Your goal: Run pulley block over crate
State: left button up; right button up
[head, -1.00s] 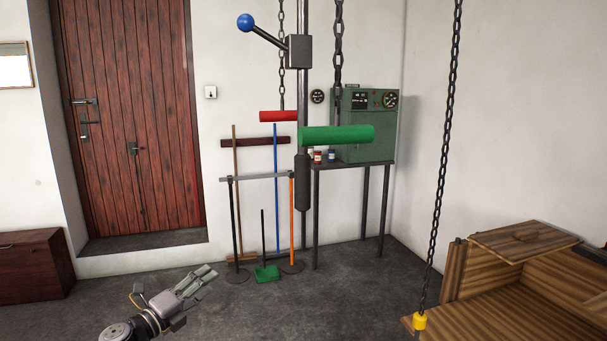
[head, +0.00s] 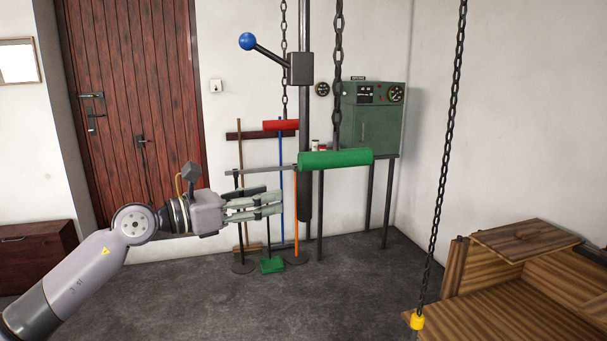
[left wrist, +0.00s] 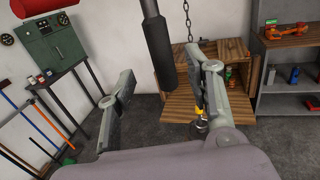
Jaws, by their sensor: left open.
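A dark chain (head: 442,160) hangs at the right and ends in a yellow piece (head: 417,321), seen in front of the open wooden crate (head: 490,300). The pulley block above is out of view. A dark pole with a black grip (head: 304,200) hangs in the middle, with a blue-ball lever (head: 247,41) higher up. My left gripper (head: 275,204) is open and empty, pointing right, just left of the black grip in the head view. In the left wrist view the black grip (left wrist: 158,50) shows between the spread fingers, with the crate (left wrist: 182,104) beyond. My right gripper is not in view.
A green cylinder (head: 336,159) and a red cylinder (head: 281,125) hang on chains. Behind stand a green cabinet (head: 378,124) on a dark table and several long-handled tools. Grey shelves (left wrist: 283,75) stand right of the crate. The floor in front is clear.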

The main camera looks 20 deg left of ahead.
aim_at(303, 188)
pick_arm(q)
jog(key=p+x, duration=0.3)
jog(key=x, duration=0.6)
jog(key=shift+w+d, duration=0.2)
jog(key=shift+w, duration=0.05)
grip_shut()
dwell(0.5)
